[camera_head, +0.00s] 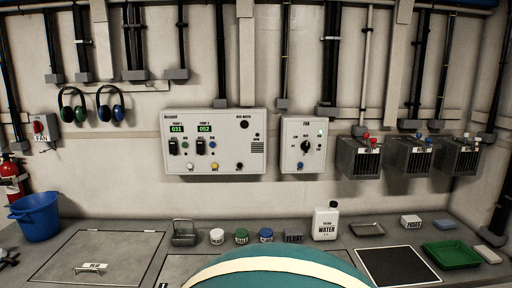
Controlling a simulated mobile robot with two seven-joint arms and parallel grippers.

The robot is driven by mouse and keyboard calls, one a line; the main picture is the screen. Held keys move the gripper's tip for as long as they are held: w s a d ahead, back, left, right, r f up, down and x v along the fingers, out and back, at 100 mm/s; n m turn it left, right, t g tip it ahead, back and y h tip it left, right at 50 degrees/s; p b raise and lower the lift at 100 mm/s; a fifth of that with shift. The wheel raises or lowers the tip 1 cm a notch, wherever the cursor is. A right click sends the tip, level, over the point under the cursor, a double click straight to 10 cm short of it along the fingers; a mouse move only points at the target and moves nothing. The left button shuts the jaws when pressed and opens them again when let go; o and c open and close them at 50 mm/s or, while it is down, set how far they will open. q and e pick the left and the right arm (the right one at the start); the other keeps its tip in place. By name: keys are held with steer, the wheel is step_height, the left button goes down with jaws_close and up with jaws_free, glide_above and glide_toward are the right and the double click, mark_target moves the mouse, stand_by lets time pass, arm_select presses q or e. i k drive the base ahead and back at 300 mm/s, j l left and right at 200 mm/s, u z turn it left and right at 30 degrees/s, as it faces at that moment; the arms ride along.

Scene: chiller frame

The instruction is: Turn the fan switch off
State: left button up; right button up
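A light grey panel labelled FAN (303,159) is on the back wall right of centre. The knob's exact pointing is too small to tell. A second, smaller grey box, with a label that reads FAN (41,139), is on the wall at far left and carries a red switch (38,127). Neither of my grippers can be made out in the head view, and nothing covers either fan control.
A wide pump panel (228,160) is left of the fan panel. Grey boxes with red and blue levers (360,157) are to its right. On the counter stand a white water bottle (326,222), small jars, a green tray (452,254) and a blue bucket (36,216).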

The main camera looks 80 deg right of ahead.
mark_target(305, 146)
steer(key=z, duration=3)
steer(key=i+l+u, duration=0.1)
steer(key=i+l, duration=0.25)
steer(key=i, duration=0.05)
